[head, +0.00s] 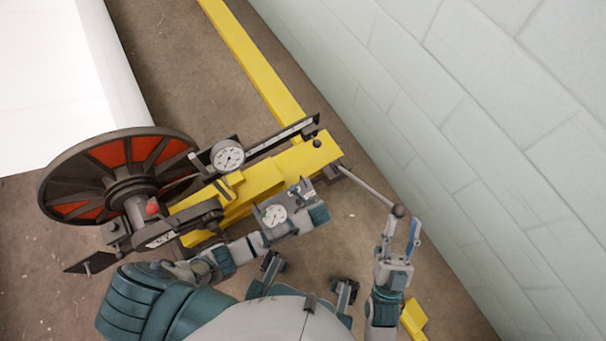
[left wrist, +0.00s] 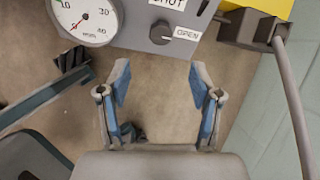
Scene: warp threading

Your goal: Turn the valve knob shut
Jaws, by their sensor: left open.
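The valve knob (left wrist: 161,33) is a small dark round knob on a grey panel (left wrist: 135,30) in the left wrist view. A white "OPEN" label (left wrist: 187,34) lies just right of it, and a "SHUT" label (left wrist: 168,4) is above, cut by the frame edge. I cannot tell exactly where the knob points. My left gripper (left wrist: 162,85) is open and empty, its two blue-padded fingers below the knob and apart from it. My right gripper (head: 401,232) has its fingers spread beside the ball end of a grey lever (head: 398,211).
A round gauge (left wrist: 85,18) sits left of the knob. In the head view, a yellow beam (head: 255,182) carries another gauge (head: 228,155), and a large black-and-red wheel (head: 112,152) stands left. A pale block wall (head: 480,130) bounds the right; bare floor (head: 185,60) lies behind.

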